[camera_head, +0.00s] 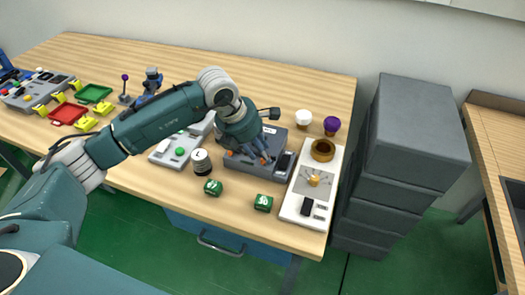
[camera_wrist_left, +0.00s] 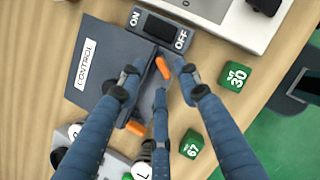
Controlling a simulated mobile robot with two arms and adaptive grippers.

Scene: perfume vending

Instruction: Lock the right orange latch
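A dark grey control box (camera_head: 240,170) stands on the wooden table, with a white CONTROL label (camera_wrist_left: 88,62) on its lid. Its right orange latch (camera_wrist_left: 162,68) shows between my fingertips in the left wrist view, near the ON/OFF switch. The left orange latch (camera_wrist_left: 134,127) lies farther along the same edge. My left gripper (camera_wrist_left: 160,80) has its fingers spread around the right latch, apart from each other. In the head view my left gripper (camera_head: 260,158) covers part of the box front. Whether a finger touches the latch I cannot tell. My right gripper is not in view.
Green cubes (camera_head: 263,203) and a black-and-white round container (camera_head: 201,162) stand in front of the box. A white panel (camera_head: 292,208) is close on the right. A grey panel with a green button (camera_head: 180,151) is on the left. Grey drawers (camera_head: 400,150) stand beyond the table.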

